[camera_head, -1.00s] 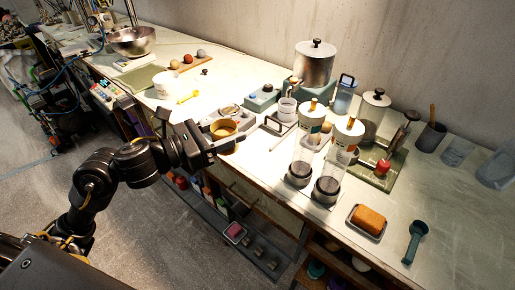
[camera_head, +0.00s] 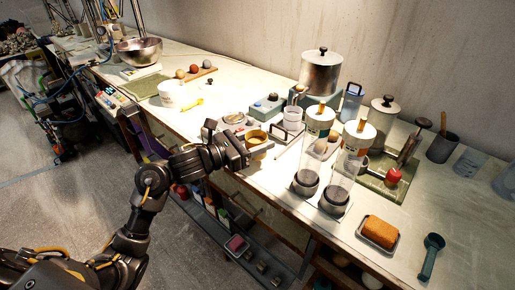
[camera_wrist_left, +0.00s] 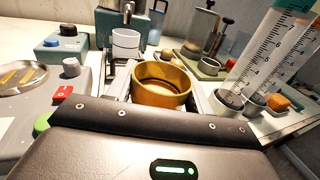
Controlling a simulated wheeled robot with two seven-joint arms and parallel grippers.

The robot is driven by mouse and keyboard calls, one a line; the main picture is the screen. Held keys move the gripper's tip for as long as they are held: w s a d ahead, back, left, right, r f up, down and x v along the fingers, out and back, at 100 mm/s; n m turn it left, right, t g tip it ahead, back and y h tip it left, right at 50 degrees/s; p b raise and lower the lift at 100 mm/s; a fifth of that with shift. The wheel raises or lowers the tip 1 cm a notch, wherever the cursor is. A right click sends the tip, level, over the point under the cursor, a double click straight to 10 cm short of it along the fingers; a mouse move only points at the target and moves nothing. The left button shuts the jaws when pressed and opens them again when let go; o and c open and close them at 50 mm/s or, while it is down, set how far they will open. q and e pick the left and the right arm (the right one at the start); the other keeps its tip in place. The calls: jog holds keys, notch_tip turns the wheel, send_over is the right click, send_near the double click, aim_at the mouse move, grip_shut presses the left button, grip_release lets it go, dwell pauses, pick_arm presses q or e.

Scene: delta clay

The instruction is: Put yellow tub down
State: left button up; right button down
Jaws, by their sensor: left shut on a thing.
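The yellow tub (camera_head: 256,136) is a short, round, open ring-like container, seen near the front edge of the bench. My left gripper (camera_head: 262,146) is shut on it, with a finger on either side. In the left wrist view the tub (camera_wrist_left: 161,86) sits upright between the fingers and looks empty. Whether its base touches the bench is hidden by the gripper. My right gripper is in neither view.
A white cup (camera_head: 292,118) stands just behind the tub. Two clear cylinders (camera_head: 307,168) stand to the right, close by. A grey device with a round pan (camera_head: 234,118) lies to the left. An orange block (camera_head: 380,230) sits in a dish farther right.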

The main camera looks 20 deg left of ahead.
pick_arm(q)
notch_tip(320, 180, down, 3)
jog(key=shift+r+p, duration=0.1)
jog(key=shift+p, duration=0.2)
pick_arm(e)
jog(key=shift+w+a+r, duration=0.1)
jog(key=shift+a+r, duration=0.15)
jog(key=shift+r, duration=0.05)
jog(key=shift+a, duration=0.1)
